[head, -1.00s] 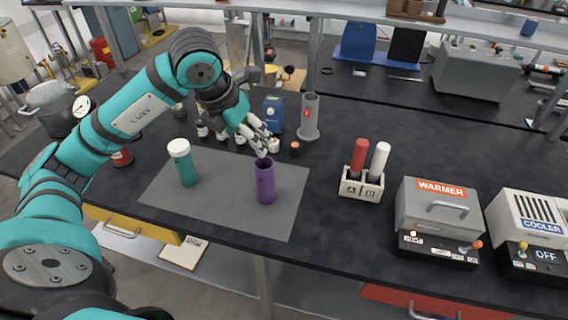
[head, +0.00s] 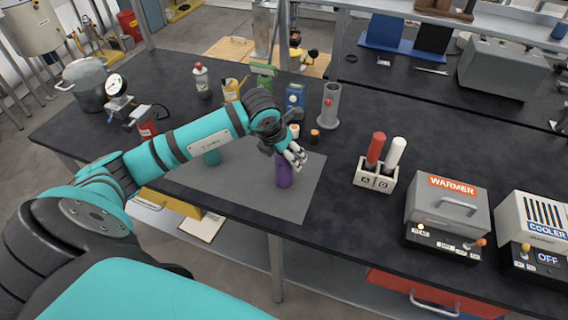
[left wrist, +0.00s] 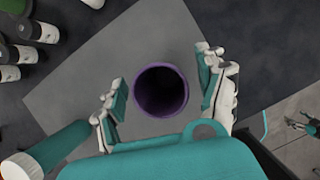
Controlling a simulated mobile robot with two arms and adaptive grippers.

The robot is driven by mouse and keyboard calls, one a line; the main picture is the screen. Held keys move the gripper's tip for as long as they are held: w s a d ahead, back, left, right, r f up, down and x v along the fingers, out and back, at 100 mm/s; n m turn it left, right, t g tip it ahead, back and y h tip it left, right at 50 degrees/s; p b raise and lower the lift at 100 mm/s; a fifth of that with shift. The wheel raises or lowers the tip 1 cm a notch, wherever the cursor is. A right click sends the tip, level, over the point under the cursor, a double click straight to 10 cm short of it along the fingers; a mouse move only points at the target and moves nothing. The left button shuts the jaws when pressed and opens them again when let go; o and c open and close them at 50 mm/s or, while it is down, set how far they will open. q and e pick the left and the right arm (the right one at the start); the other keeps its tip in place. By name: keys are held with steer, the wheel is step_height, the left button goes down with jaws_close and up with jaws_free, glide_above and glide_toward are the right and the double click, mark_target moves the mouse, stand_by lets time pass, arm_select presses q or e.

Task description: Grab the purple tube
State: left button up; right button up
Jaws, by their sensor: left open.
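The purple tube (head: 284,172) stands upright on the grey mat (head: 305,190) in the head view, its top partly hidden by my left gripper (head: 296,157). In the left wrist view I look down into the tube's open round mouth (left wrist: 161,90). The open fingers of my left gripper (left wrist: 165,88) show on either side of the tube, with gaps between them and its rim.
A teal bottle (head: 212,157), mostly hidden behind my arm, stands left of the tube. A rack (head: 375,181) with a red and a white tube is to the right, beside the warmer (head: 446,212) and cooler (head: 535,232). Small containers stand behind the mat.

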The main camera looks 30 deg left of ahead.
arm_select(q)
steer(key=shift+x, duration=1.1)
steer(key=c, duration=1.4)
